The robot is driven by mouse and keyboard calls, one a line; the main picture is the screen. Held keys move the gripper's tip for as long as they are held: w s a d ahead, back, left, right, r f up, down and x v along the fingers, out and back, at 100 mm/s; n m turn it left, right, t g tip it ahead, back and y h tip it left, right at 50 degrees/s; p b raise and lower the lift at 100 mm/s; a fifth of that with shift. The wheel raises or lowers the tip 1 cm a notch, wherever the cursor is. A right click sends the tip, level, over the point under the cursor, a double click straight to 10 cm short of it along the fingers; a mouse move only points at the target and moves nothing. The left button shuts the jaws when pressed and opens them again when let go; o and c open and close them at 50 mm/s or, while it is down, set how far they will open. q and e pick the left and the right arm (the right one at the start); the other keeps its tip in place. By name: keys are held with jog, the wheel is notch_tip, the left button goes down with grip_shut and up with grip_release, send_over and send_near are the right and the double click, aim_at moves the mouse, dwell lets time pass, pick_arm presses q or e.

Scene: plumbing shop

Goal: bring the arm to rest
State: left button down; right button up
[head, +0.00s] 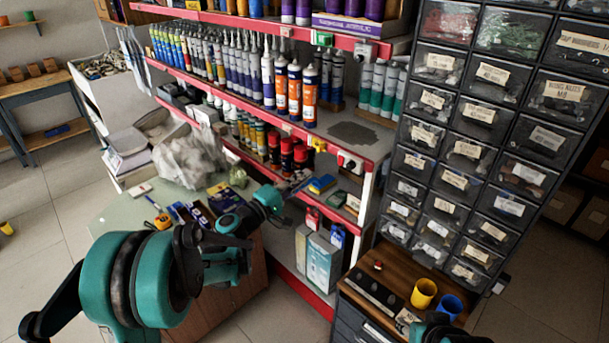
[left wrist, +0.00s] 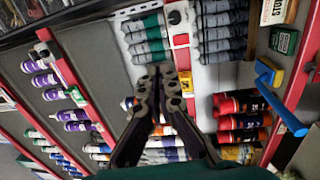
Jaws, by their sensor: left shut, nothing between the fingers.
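My left arm reaches in from the left in the head view, over the table toward the red-edged shelf. My left gripper (head: 300,184) is at the front of the lower shelf, close to a blue and yellow tool (head: 322,184). In the left wrist view the fingers of the left gripper (left wrist: 158,72) are together with nothing between them. The blue-handled tool (left wrist: 282,102) lies to their right, apart from them. Part of my right arm shows at the bottom right of the head view; its gripper is not seen.
Shelves hold several tubes, with orange cartridges (head: 295,90) and red-capped cans (head: 287,153). A glass-topped table (head: 120,212) carries tools and a plastic bag (head: 190,160). Right are a drawer cabinet (head: 465,150), a yellow cup (head: 423,293) and a blue cup (head: 448,306).

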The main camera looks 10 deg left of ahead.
pick_arm(q)
jog(key=s+d+f+m+g+y, duration=0.2)
jog(key=s+m+g, duration=0.1)
jog(key=s, duration=0.5)
jog(key=s+d+f+m+g+y, duration=0.1)
jog(key=s+d+m+g+y, duration=0.2)
jog(key=s, duration=0.6)
jog(key=s+a+f+m+g+y, duration=0.1)
jog(key=s+a+f+m+y, duration=0.1)
jog(key=s+a, duration=0.3)
jog(key=s+a+f+m+g+y, duration=0.1)
jog(key=s+a+f+y, duration=0.3)
jog(key=s, duration=0.7)
jog(key=a+f+m, duration=0.1)
jog(key=a, duration=0.1)
jog(key=shift+s+a+m, duration=0.3)
jog(key=shift+m, duration=0.1)
jog(key=shift+f, duration=0.1)
